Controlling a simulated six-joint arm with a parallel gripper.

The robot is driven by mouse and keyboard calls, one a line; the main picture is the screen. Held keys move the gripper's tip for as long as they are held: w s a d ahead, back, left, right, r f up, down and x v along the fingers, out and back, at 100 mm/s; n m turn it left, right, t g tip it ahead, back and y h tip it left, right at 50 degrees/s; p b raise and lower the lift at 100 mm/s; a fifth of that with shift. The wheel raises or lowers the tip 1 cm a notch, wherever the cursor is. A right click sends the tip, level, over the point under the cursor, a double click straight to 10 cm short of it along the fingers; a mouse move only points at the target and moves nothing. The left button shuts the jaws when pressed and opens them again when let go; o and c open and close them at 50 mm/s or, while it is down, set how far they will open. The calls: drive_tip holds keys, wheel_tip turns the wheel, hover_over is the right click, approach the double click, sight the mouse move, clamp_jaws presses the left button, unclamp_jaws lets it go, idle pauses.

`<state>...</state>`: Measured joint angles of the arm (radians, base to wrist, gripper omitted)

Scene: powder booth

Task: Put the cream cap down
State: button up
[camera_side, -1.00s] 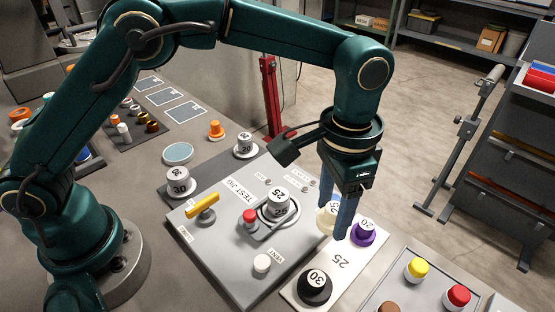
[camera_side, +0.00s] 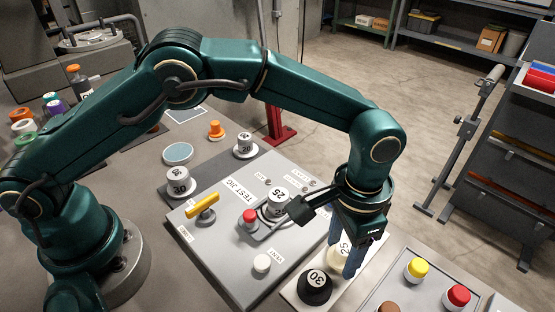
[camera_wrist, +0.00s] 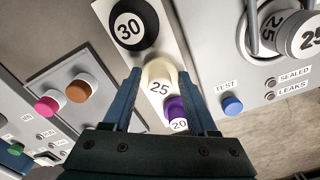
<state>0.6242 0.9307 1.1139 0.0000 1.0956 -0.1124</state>
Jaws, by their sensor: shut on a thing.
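The cream cap (camera_side: 338,258), with "25" on its top, is between the fingers of my gripper (camera_side: 346,262), which is shut on it. In the wrist view the cream cap (camera_wrist: 158,72) shows between both fingertips of my gripper (camera_wrist: 160,80). It is over the pale board (camera_side: 294,289), between the black "30" cap (camera_side: 315,287) and the purple "20" cap (camera_wrist: 175,108). The purple cap is hidden by my gripper in the side view. I cannot tell whether the cream cap touches the board.
The grey test jig (camera_side: 222,250) with its valve and clamped "25" cap (camera_side: 278,203) lies to the left. A tray (camera_side: 420,300) with yellow (camera_side: 416,268) and red (camera_side: 458,296) capped items lies to the right. The black cap is close to my fingers.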

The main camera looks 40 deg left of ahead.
sight(344, 249)
drive_tip(key=o, duration=1)
drive_tip(key=shift+o, duration=0.2)
drive_tip(key=shift+r, duration=0.1)
drive_tip(key=a+r+n+t, duration=0.1)
drive_tip(key=a+r, duration=0.2)
drive_tip(key=r, duration=0.6)
drive_tip(key=a+r, duration=0.4)
drive_tip(key=r, duration=0.5)
drive_tip(key=s+a+f+n+t, duration=0.1)
drive_tip(key=s+a+n+t, duration=0.1)
drive_tip(key=s+a, duration=0.4)
drive_tip(key=s+a+f+n+t, duration=0.2)
drive_tip(key=s+a, duration=0.4)
drive_tip(key=a, duration=0.2)
drive_tip(key=shift+s+a+f+n+t, duration=0.2)
drive_tip(key=shift+s+f+n+t, duration=0.1)
drive_tip(key=shift+n, duration=0.1)
